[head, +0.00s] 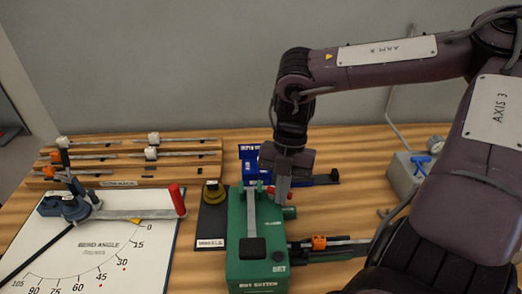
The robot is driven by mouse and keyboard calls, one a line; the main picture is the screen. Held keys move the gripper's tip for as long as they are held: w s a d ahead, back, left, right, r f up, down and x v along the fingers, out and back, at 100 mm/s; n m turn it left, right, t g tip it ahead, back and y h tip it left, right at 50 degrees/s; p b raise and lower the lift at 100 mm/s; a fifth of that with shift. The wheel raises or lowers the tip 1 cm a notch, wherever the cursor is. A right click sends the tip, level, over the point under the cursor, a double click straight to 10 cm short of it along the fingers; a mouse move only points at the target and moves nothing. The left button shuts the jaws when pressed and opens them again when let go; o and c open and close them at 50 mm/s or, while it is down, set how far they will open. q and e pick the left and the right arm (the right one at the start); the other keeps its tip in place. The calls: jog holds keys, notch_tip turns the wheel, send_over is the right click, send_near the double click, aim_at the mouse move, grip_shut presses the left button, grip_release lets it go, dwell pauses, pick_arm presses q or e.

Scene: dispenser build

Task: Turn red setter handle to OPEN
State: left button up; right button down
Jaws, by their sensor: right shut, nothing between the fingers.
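The green nut setter (236,262) stands at the middle of the bench, with a "SET" label at its front right corner. A grey lever with a dark end pad (252,246) lies along its top, pad toward the front. A small bit of red shows beside my fingers, too small to make out; I cannot tell whether it is the setter's handle. My right gripper (283,190) points down at the setter's back right, shut and empty. I cannot tell whether it touches the setter. My left gripper is not in view.
The bending jig (76,208), with a red-gripped lever (178,201), stands left on a white angle board (120,270). A wooden rack (110,182) with rods is behind it. A blue fixture (250,153) is behind the setter. A grey box (402,180) stands right, near my arm.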

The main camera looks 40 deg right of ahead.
jog(key=shift+d+n+g, duration=0.3)
jog(key=shift+n, duration=0.5)
jog(key=shift+a, duration=0.1)
jog(key=shift+s+d+p, duration=0.3)
jog(key=shift+s+p, duration=0.45)
jog(key=shift+p, duration=0.05)
